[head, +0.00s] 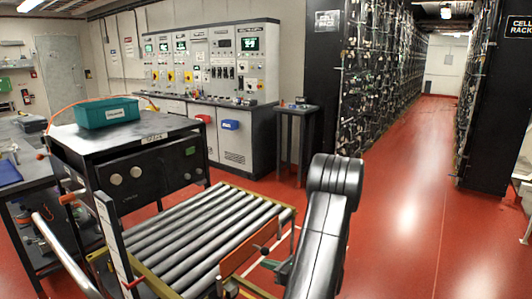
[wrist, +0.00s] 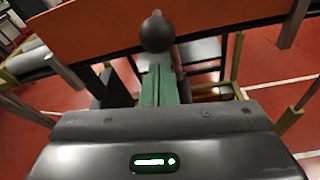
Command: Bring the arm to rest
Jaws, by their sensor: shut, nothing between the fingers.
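My arm (head: 322,225) reaches down at the front middle of the head view, beside the roller table. My gripper (wrist: 160,72) shows in the wrist view as two green fingers pressed together, with nothing between them. A dark round knob (wrist: 157,32) appears just past the fingertips, in front of an orange bar (wrist: 80,30). I cannot tell whether the fingers touch the knob.
The roller table (head: 195,235) stands left of my arm. Behind it are a dark cart (head: 140,170) with a teal bin (head: 107,112) and a control console (head: 215,70). Cell racks (head: 370,90) line the aisle. The red floor (head: 420,220) to the right is clear.

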